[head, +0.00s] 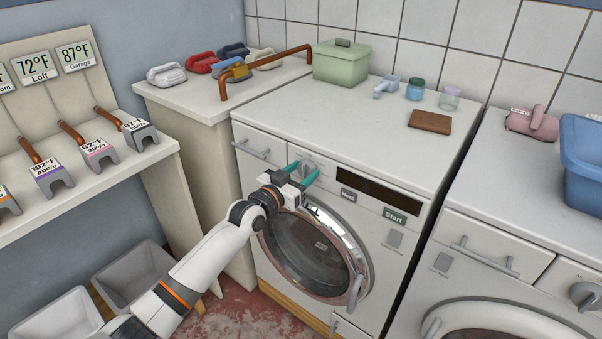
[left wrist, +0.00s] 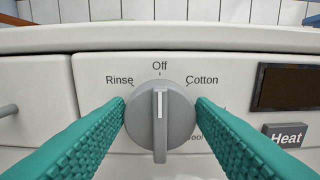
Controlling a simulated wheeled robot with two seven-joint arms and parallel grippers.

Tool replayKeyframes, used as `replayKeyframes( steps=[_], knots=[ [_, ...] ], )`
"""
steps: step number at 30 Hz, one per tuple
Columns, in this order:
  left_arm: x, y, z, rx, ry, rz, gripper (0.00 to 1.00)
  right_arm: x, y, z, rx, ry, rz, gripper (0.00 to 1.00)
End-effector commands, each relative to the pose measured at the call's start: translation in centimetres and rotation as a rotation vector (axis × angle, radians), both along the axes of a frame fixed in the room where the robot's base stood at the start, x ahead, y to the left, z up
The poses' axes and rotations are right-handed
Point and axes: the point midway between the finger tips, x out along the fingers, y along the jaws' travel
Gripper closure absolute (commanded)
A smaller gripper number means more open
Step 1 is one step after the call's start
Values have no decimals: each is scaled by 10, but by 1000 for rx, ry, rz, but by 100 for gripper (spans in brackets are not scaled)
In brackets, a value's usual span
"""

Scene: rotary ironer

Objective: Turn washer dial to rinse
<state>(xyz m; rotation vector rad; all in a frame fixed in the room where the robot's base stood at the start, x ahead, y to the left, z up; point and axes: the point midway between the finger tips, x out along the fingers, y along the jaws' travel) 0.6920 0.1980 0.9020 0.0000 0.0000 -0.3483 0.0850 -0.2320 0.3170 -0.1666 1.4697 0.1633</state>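The washer (head: 346,200) stands in the middle of the head view, its door closed. Its grey dial (head: 307,169) is on the upper front panel, left of the dark display. In the left wrist view the dial (left wrist: 160,118) has its white pointer straight up at Off. Rinse is printed to its upper left and Cotton to its upper right; a lower-right label is partly hidden. My left gripper (head: 302,173) has its teal fingers open on either side of the dial, very close to its edges; contact cannot be told. My right gripper is not in view.
Heat (head: 348,196) and Start (head: 394,215) buttons lie right of the dial. A drawer handle (head: 252,150) is to its left. On the washer top are a green box (head: 341,63), small cups and a brown wallet (head: 430,122). A second machine (head: 520,235) stands at right.

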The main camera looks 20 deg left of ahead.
Motion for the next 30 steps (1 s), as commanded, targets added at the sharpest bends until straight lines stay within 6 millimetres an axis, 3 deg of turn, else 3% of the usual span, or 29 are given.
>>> replayKeyframes(
  steps=[14, 30],
  knots=[
    [0, 1, 0, -107, 40, 0, 73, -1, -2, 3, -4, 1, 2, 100],
    [1, 3, -1, -518, 189, 1, 73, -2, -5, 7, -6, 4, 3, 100]
  ],
)
